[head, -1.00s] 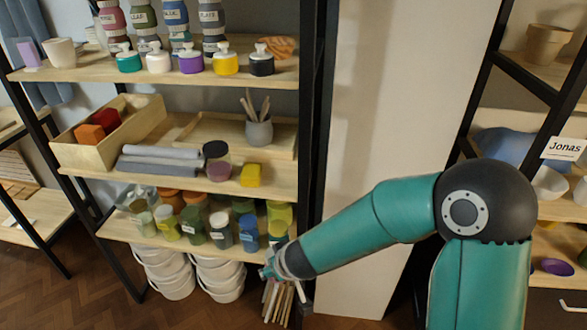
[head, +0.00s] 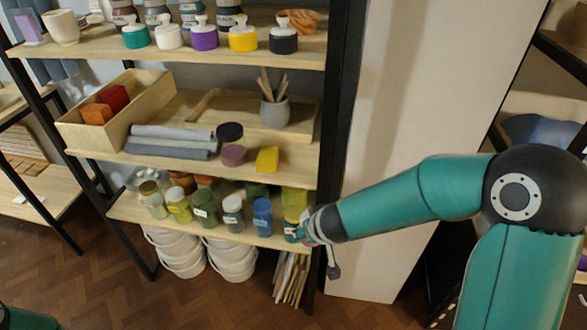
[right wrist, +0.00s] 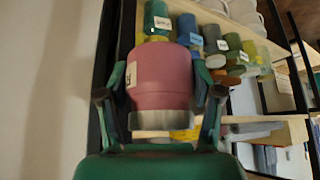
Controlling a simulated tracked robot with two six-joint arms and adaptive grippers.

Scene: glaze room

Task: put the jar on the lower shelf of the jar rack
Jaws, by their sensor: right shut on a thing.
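The jar (right wrist: 160,78) is pink with a grey lid and a pale label, and appears upside down in the right wrist view. My right gripper (right wrist: 168,100) is shut on it, one finger on each side. In the head view my right gripper (head: 306,228) is at the right end of the rack's lower shelf (head: 185,228), at about shelf height; the jar is mostly hidden there. I cannot tell whether the jar touches the shelf. My left gripper is not in view.
Several jars stand along the lower shelf, including a blue jar (head: 262,217), a grey jar (head: 234,213) and a yellow-green jar (head: 293,203) near the right end. White buckets (head: 232,258) stand below. The rack's black post (head: 339,130) is close to my right gripper.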

